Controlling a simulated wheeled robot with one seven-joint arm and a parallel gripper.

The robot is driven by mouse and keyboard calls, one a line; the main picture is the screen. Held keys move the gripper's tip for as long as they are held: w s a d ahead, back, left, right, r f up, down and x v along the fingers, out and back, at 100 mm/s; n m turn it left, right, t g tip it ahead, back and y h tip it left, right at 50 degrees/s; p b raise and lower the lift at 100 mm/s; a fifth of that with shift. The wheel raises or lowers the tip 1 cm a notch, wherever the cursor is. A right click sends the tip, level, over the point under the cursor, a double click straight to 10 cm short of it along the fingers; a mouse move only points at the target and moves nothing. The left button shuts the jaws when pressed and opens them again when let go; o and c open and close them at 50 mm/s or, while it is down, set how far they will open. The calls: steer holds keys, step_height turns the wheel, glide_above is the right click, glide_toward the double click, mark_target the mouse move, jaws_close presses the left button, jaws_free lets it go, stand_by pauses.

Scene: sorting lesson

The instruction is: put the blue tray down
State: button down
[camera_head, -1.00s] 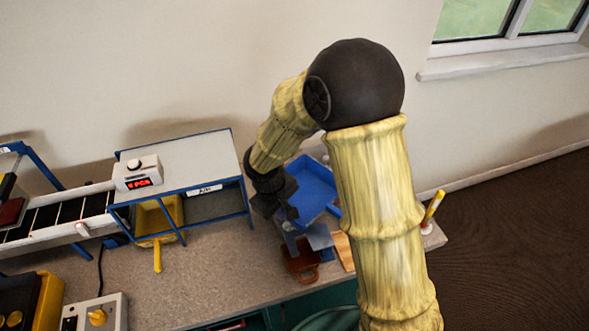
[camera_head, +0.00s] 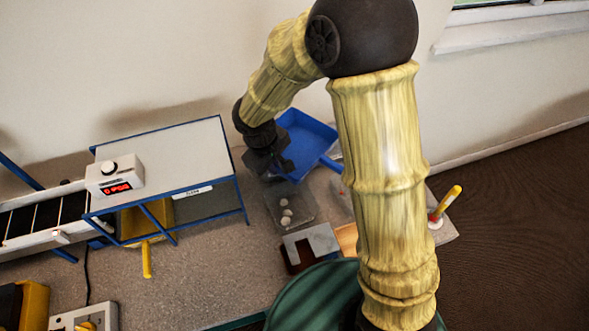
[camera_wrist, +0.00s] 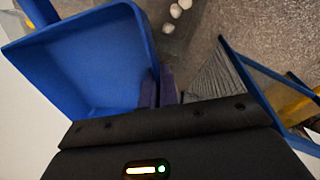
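The blue tray (camera_head: 305,138) is at the back of the bench, close to the wall, partly hidden behind my arm. It fills the left of the wrist view (camera_wrist: 85,65). My gripper (camera_head: 272,165) is at the tray's near left side. In the wrist view its fingers (camera_wrist: 158,88) are closed on the tray's side wall. I cannot tell whether the tray's underside touches the bench.
A clear container (camera_head: 289,210) with white round pieces lies in front of the tray. A grey plate and brown piece (camera_head: 308,246) lie nearer. A blue-framed stand (camera_head: 170,155) with a yellow bin stands left. A yellow-handled tool (camera_head: 446,202) is at the right edge.

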steer(key=shift+f+b, duration=0.35)
steer(key=shift+f, duration=2.15)
steer(key=shift+f, duration=0.1)
steer(key=shift+f+b, duration=0.4)
steer(key=shift+f, duration=1.8)
steer(key=shift+f, duration=0.2)
steer(key=c, duration=1.7)
jaws_free()
steer(key=s+r, duration=0.1)
steer(key=r, duration=0.4)
steer(key=s+a+r+p, duration=0.1)
steer(key=r, duration=0.5)
steer(key=s+a+r, duration=0.1)
steer(key=r, duration=0.5)
steer(key=shift+p, duration=0.4)
